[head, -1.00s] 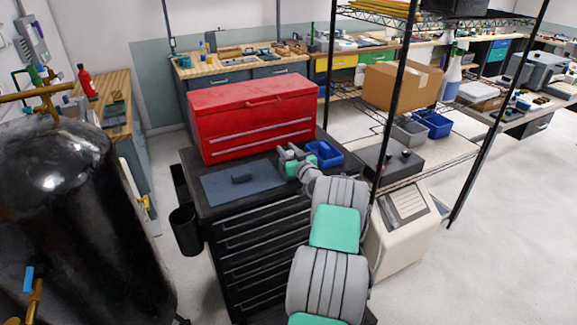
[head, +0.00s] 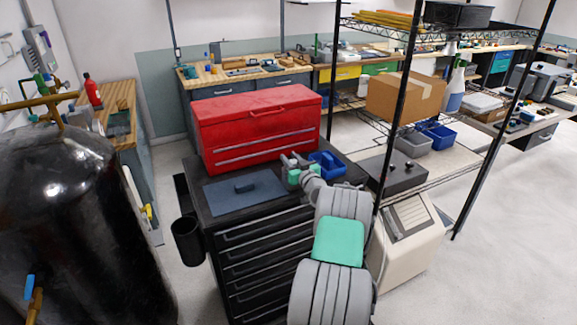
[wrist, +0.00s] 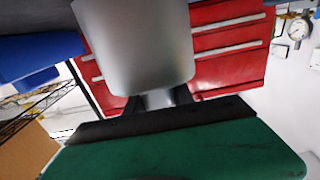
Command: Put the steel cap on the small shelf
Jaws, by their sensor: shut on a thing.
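The steel cap (wrist: 137,45), a smooth grey cylinder, fills the upper middle of the wrist view. My gripper (wrist: 165,98) is shut on it; the fingers are mostly hidden behind the cap and the dark edge of the gripper body. A wire shelf unit (head: 440,166) with black posts stands right of the cabinet. I cannot tell whether it is the small shelf.
A red toolbox (head: 255,128) stands at the back of the black cabinet (head: 262,255). The blue bin (head: 327,163) is close right of my gripper. A cardboard box (head: 404,96) sits on the shelf unit.

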